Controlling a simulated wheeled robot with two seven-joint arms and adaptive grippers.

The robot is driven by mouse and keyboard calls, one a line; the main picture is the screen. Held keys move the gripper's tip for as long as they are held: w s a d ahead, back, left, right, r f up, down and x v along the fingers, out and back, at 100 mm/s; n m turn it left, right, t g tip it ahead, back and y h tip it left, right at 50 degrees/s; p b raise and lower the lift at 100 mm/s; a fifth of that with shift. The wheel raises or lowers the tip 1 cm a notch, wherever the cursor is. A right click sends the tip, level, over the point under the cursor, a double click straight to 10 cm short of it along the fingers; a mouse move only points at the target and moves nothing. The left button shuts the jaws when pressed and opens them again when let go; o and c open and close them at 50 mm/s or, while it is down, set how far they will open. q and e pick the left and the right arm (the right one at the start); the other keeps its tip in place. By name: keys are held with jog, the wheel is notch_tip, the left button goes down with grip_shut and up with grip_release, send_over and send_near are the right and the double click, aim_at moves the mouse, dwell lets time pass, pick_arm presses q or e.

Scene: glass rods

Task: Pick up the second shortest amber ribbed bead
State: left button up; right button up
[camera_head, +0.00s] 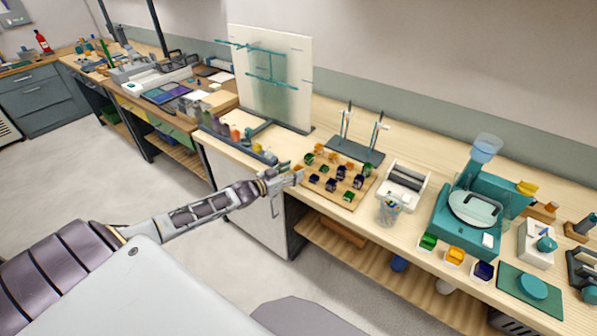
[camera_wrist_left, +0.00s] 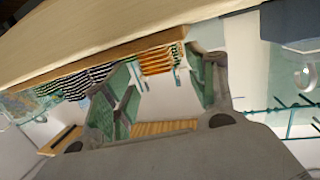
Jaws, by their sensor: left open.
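A wooden bead board (camera_head: 327,197) on the bench carries several green, amber and dark beads, too small here to rank by length. My left gripper (camera_head: 299,176) is at the board's left edge. In the left wrist view my left gripper (camera_wrist_left: 165,78) is open and empty. An amber ribbed bead (camera_wrist_left: 155,60) shows between its fingers, beyond them and apart from them. Dark striped beads (camera_wrist_left: 88,78) show to its left, and a green one is partly hidden behind a finger. I cannot tell which amber bead is second shortest. My right gripper is out of view.
A rod stand (camera_head: 357,150) stands behind the board. A white device (camera_head: 405,186) and a glass beaker (camera_head: 388,210) stand right of it. A tall pale panel (camera_head: 272,78) stands at the back left. A teal machine (camera_head: 468,205) stands farther right.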

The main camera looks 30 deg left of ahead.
pick_arm(q)
jog(key=shift+x, duration=0.8)
jog(key=c, duration=1.2)
